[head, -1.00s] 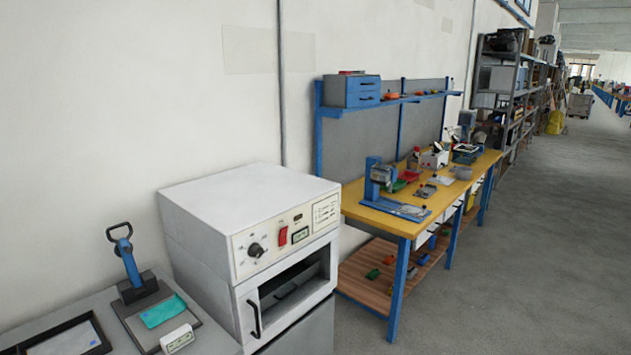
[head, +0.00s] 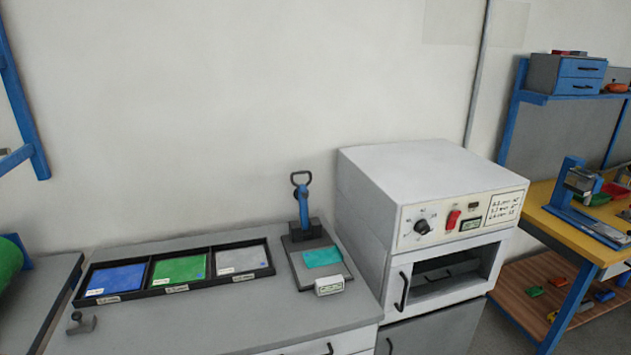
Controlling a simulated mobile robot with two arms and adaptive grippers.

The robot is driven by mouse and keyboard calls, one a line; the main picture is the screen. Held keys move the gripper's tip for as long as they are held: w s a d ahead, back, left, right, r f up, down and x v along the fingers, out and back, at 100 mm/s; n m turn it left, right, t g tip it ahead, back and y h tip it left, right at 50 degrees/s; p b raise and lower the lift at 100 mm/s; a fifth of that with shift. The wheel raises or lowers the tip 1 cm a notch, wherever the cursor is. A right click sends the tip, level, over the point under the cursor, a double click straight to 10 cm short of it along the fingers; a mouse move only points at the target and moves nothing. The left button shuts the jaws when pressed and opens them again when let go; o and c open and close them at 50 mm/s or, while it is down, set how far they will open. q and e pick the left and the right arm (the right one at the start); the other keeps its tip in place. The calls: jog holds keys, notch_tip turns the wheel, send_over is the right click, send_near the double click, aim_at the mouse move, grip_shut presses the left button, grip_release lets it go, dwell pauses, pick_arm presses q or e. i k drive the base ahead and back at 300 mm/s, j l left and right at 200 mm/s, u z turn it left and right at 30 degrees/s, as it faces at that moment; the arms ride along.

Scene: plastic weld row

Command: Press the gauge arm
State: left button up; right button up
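The gauge stands on the grey bench (head: 230,325) just left of the white oven. Its blue gauge arm (head: 303,207) is upright with a dark ring handle (head: 301,179) on top. The arm rises from a dark block at the back of a grey base plate (head: 301,268). A teal sheet (head: 322,257) lies on the plate, and a small white display (head: 329,286) sits at its front edge. Neither of my grippers shows in the head view.
A black tray (head: 151,291) with blue, green and grey sheets lies left of the gauge. A white oven (head: 428,205) with an open front stands close on the right. A small grey object (head: 81,322) sits near the bench's front left. A yellow workbench (head: 548,200) is at far right.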

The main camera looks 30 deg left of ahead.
aim_at(301, 193)
jog(key=i+j+z, duration=0.15)
jog(key=j, duration=0.25)
jog(key=i+j+z, duration=0.15)
jog(key=j, duration=0.25)
jog(key=j+z, duration=0.2)
jog(key=j, duration=0.25)
jog(key=i, duration=0.05)
